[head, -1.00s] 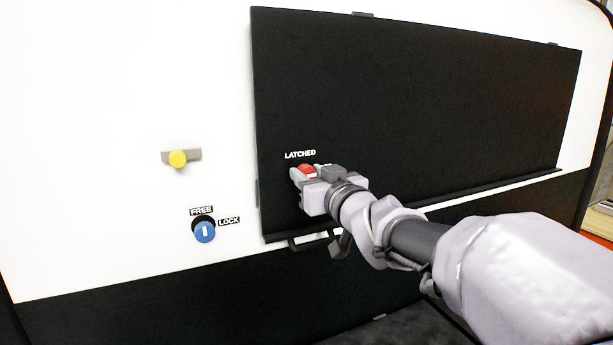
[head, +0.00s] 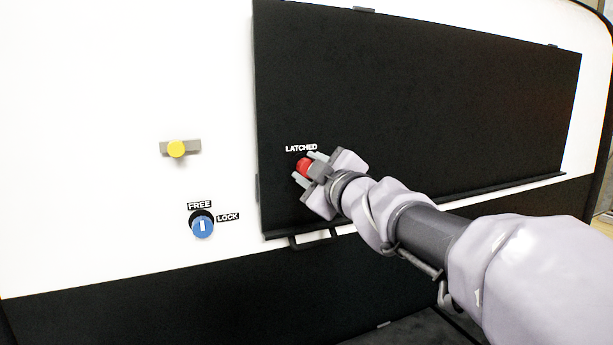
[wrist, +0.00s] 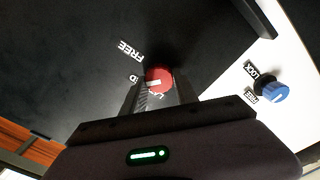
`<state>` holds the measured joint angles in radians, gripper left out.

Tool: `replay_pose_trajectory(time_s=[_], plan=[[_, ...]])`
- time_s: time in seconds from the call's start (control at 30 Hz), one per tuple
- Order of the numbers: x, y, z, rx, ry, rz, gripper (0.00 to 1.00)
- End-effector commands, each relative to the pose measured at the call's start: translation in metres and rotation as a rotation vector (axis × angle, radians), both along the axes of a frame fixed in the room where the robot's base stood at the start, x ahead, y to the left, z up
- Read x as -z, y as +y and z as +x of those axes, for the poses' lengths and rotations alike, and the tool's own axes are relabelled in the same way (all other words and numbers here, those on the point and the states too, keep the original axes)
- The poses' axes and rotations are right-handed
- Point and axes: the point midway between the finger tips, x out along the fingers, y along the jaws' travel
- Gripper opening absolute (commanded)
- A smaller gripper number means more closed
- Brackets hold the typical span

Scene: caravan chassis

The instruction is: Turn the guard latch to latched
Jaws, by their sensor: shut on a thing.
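The guard latch is a red round knob (head: 304,168) on the black panel, just below a white LATCHED label (head: 301,148). My gripper (head: 311,169) is rolled at a slant, with one finger on either side of the knob, shut on it. In the wrist view the red knob (wrist: 159,78) sits between the fingertips and shows a white mark. A FREE label (wrist: 130,49) is up and left of it there, and the LATCHED label is partly hidden by a finger. I cannot tell exactly where the mark points.
Left of the panel, a blue knob (head: 202,228) with FREE and LOCK labels and a yellow knob (head: 176,149) on a grey plate sit on the white wall. A dark handle (head: 313,240) is below the panel's lower edge.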

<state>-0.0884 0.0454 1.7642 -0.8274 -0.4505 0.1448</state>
Motion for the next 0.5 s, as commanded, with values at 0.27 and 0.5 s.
replay_pose_trajectory(time_s=[0.27, 0.5], plan=[[0.0032, 0.0004, -0.0001, 0.000, -0.099, -0.237, 0.00], [0.0037, 0.0007, -0.0002, -0.003, -0.176, -0.423, 0.00]])
